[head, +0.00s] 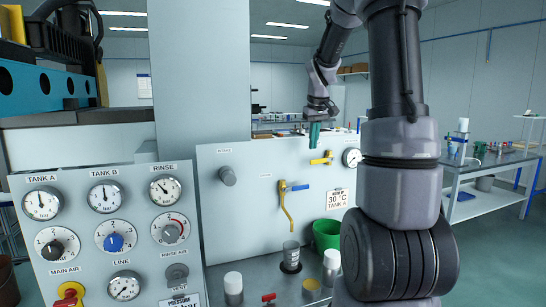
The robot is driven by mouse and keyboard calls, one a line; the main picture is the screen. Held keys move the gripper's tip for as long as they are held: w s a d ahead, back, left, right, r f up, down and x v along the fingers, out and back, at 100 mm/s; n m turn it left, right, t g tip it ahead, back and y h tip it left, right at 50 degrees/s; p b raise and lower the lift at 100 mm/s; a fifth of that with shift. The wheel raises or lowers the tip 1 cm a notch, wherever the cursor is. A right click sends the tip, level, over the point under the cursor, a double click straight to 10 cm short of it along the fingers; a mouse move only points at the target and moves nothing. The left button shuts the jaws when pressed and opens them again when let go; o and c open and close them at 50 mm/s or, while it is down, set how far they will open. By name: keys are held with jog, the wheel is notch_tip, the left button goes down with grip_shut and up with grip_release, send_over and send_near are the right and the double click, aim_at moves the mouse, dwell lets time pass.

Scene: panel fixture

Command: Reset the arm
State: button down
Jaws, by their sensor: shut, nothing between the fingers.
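My gripper (314,134) hangs down from my arm in the middle of the head view, in front of the upper edge of the white panel (240,220). Its teal fingers are together with nothing between them. A yellow valve handle (322,159) is just below and to the right of the fingertips. It appears apart from them. My arm rises at the right and hides part of the panel's right side.
A gauge panel (140,195) with dials and knobs stands at the left. A blue-and-yellow lever (286,200) sits mid-panel. A green bucket (327,234), a grey cup (291,254) and white-capped bottles (233,287) stand below. A side table (490,165) is at the right.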

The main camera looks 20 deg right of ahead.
jog(key=s+a+r+m+t+y, duration=0.1)
jog(key=s+a+r, duration=0.1)
jog(key=s+a, duration=0.3)
jog(key=s+a+r+m+t+y, duration=0.1)
jog(key=s+a, duration=0.5)
jog(key=s, duration=0.6)
jog(key=s+a+r+m+t+y, duration=0.1)
jog(key=s+a+r+m, duration=0.1)
jog(key=s+a+r, duration=0.2)
jog(key=s+a, duration=0.2)
jog(key=s, duration=0.2)
jog(key=shift+s+r+t, duration=0.25)
jog(key=shift+s+t, duration=0.05)
jog(key=shift+s, duration=0.05)
jog(key=shift+d, duration=0.1)
